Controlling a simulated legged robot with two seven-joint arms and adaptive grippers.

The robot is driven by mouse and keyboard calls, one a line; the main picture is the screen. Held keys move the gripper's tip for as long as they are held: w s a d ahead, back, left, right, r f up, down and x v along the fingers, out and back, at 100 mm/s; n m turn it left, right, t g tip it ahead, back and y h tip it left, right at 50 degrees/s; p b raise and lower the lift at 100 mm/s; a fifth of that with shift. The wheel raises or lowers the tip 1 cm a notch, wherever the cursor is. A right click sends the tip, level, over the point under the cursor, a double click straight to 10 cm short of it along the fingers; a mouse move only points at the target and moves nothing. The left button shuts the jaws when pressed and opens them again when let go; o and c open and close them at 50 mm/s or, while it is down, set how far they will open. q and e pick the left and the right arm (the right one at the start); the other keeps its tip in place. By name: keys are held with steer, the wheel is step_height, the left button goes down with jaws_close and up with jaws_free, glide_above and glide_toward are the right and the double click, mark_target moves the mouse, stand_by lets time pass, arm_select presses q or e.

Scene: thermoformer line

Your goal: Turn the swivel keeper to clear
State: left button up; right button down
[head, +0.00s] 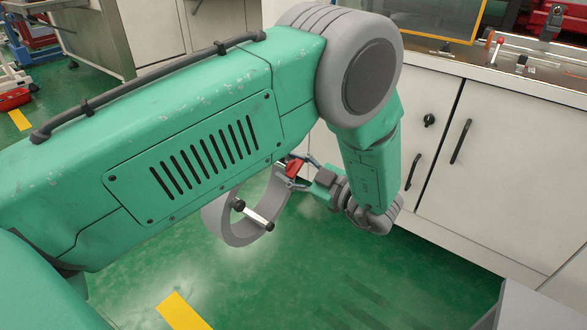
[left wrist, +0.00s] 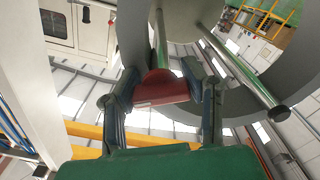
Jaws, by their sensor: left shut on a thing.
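A red piece, apparently the swivel keeper (head: 292,168), sits at the upper right edge of a pale grey ring (head: 222,228). My left gripper (head: 296,174) reaches it from the right and is shut on it. In the left wrist view the red keeper (left wrist: 161,88) lies between the two fingers of my left gripper (left wrist: 160,80). Behind it are the grey ring (left wrist: 270,85) and a metal rod (left wrist: 161,40). My arm hides part of the ring in the head view. My right gripper is not in view.
A bar with black ends (head: 256,216) crosses the ring's opening. White cabinets (head: 490,165) with black handles stand close on the right of my arm. The green floor (head: 300,280) below is mostly clear, with a yellow stripe (head: 183,311).

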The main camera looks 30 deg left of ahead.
arm_select(q)
steer(key=shift+o, duration=0.2)
steer(key=shift+s+d, duration=0.1)
steer(key=shift+d, duration=0.35)
steer(key=shift+d+m+p, duration=0.2)
steer(key=shift+m+p, duration=0.45)
steer(key=shift+m, duration=0.15)
steer(key=shift+o, duration=0.2)
steer(key=shift+r+m+p, duration=0.1)
steer(key=shift+m+p, duration=0.8)
steer(key=shift+m, duration=0.3)
steer(key=m+p, duration=0.2)
steer(key=m, duration=0.1)
steer(key=shift+d+m, duration=0.1)
steer(key=shift+m, duration=0.3)
steer(key=m+p, duration=0.2)
steer(key=m, duration=0.3)
steer(key=m+p, duration=0.1)
steer(key=m, duration=0.4)
steer(key=shift+m, duration=0.3)
steer(key=o, duration=1.1)
steer(key=shift+c, duration=0.2)
steer(key=shift+o, duration=0.5)
steer(key=shift+d, duration=0.15)
